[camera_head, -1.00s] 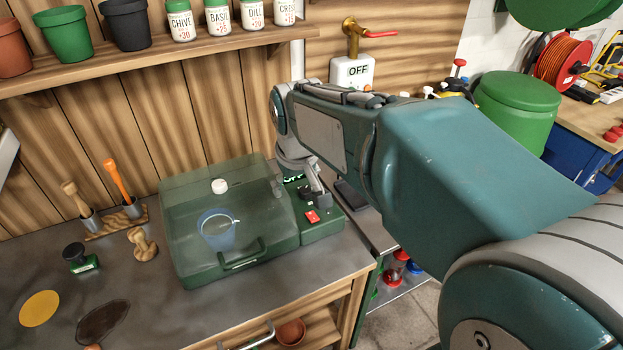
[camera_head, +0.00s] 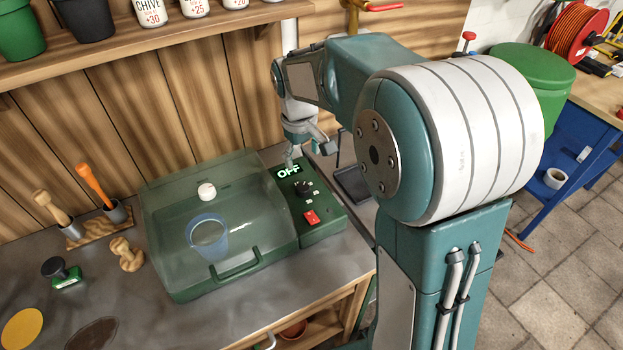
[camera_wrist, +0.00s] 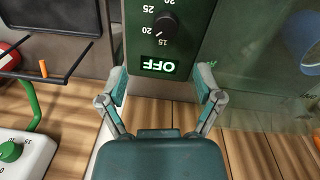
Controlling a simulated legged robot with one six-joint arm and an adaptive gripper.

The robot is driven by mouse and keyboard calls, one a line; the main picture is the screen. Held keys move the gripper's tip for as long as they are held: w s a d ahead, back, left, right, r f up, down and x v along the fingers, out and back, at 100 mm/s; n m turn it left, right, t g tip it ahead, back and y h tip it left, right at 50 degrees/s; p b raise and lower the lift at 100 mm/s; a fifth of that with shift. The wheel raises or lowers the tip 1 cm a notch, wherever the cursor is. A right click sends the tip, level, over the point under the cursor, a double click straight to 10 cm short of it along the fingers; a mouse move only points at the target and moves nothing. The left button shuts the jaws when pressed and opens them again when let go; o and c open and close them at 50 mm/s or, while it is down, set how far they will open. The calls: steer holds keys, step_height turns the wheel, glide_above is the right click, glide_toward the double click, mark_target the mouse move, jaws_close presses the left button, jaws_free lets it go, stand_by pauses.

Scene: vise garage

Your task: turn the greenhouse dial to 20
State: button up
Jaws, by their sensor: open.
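The greenhouse (camera_head: 200,235) is a green box with a clear domed lid, shut, on the grey bench. Its control panel (camera_head: 325,222) at the right has a lit display (camera_head: 289,172) reading OFF, a black dial (camera_head: 304,188) and a red switch (camera_head: 311,217). In the wrist view the dial (camera_wrist: 165,26) shows upside down, with numbers 15, 20 and 25 around it; its exact setting is too small to tell. My gripper (camera_head: 307,150) is open and empty, above the panel's back end. In the wrist view my gripper's fingers (camera_wrist: 162,84) stand apart either side of the display, clear of the dial.
A blue cup (camera_head: 207,238) is inside the greenhouse. A shelf (camera_head: 150,60) with pots and seed jars hangs above. A dark flat tray (camera_head: 355,186) lies right of the panel.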

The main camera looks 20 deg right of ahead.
mark_target(302, 187)
steer(key=f, duration=0.8)
steer(key=shift+a+f, duration=0.25)
steer(key=shift+f, duration=0.15)
steer(key=shift+d+f, duration=0.25)
steer(key=shift+f, duration=0.35)
steer(key=shift+a, duration=0.35)
steer(key=c, duration=0.9)
steer(key=shift+c, duration=1.3)
